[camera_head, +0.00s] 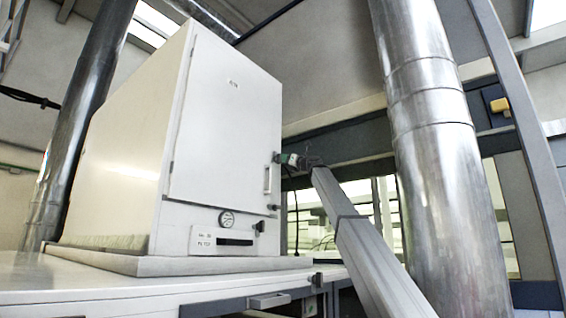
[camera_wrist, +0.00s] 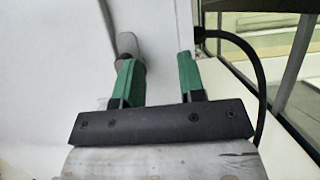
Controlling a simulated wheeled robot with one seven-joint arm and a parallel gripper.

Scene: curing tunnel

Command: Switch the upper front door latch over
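The upper front door latch (camera_head: 277,157) is a small dark piece at the right edge of the white cabinet door (camera_head: 222,120). My gripper (camera_head: 286,159) is right beside it, coming from the right. In the wrist view, the two green fingers of my gripper (camera_wrist: 157,72) stand apart with nothing seen between them. A grey rounded piece (camera_wrist: 127,45) shows just beyond the left fingertip; it looks like the latch lever, and I cannot tell whether the finger touches it. The latch's exact angle is too small to tell in the head view.
A vertical door handle (camera_head: 267,180) is just below the upper latch, and a lower latch (camera_head: 273,207) sits beneath it. A large metal duct (camera_head: 440,150) rises on the right. A black cable (camera_wrist: 258,75) curves right of my fingers.

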